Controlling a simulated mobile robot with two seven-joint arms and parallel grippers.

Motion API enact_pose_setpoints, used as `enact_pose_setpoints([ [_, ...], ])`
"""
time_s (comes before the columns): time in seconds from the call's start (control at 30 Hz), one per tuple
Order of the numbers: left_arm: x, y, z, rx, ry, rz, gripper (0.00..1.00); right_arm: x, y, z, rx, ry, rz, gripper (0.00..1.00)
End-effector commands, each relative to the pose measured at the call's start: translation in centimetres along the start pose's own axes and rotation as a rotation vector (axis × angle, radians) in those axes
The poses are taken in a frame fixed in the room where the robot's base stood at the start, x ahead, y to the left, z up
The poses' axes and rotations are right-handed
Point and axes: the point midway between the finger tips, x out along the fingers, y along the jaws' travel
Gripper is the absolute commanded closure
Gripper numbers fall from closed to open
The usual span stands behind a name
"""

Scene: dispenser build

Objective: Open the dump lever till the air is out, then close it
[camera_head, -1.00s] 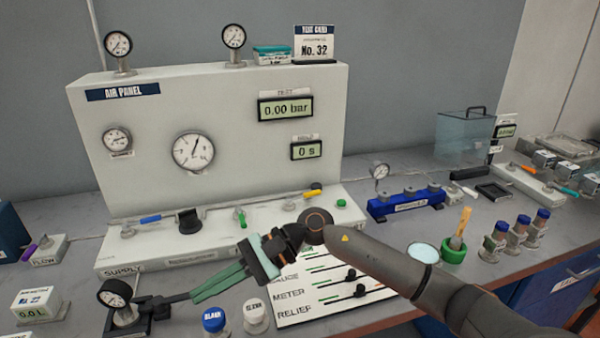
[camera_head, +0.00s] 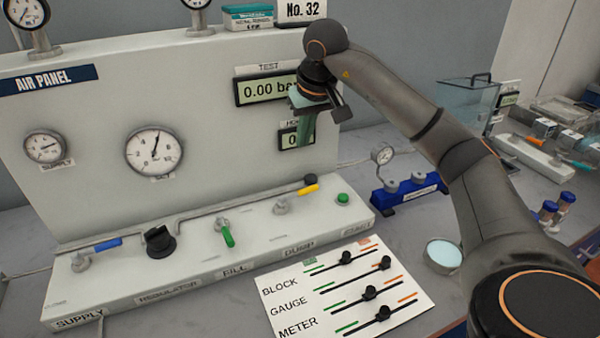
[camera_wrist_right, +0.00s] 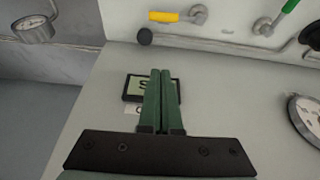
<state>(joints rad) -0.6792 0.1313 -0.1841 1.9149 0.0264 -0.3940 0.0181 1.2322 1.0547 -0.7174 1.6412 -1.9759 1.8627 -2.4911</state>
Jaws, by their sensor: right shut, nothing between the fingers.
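The dump lever (camera_head: 305,191) has a yellow handle and sits on the panel's ledge above the DUMP label (camera_head: 298,248). Its handle lies sideways along the ledge, pointing right; it also shows in the right wrist view (camera_wrist_right: 164,17). The test display (camera_head: 268,89) reads 0.00 bar, its right end covered by my wrist. My right gripper (camera_head: 303,147) is shut and empty, green fingers pointing down before the hold display (camera_head: 288,138), above and apart from the dump lever. In the right wrist view its fingers (camera_wrist_right: 160,73) cover part of that display. My left gripper is not in view.
On the same ledge are the blue supply lever (camera_head: 108,244), the black regulator knob (camera_head: 160,242), the green fill lever (camera_head: 228,235) and a green button (camera_head: 343,198). A white slider board (camera_head: 345,290) lies in front. A blue manifold (camera_head: 410,192) stands to the right.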

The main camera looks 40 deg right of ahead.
Motion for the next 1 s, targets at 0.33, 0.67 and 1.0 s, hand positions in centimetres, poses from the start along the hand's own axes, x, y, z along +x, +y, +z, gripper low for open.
enact_pose_setpoints([
  [0.33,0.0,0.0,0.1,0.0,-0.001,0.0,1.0,0.7,-0.1,0.1,0.001,-0.002,-0.003,1.0],
  [0.67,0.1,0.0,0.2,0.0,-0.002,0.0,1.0,6.7,-0.2,0.2,0.001,-0.006,-0.004,1.0],
  [1.0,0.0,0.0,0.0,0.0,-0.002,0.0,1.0,9.8,-0.1,2.2,-0.001,-0.001,-0.003,1.0],
])
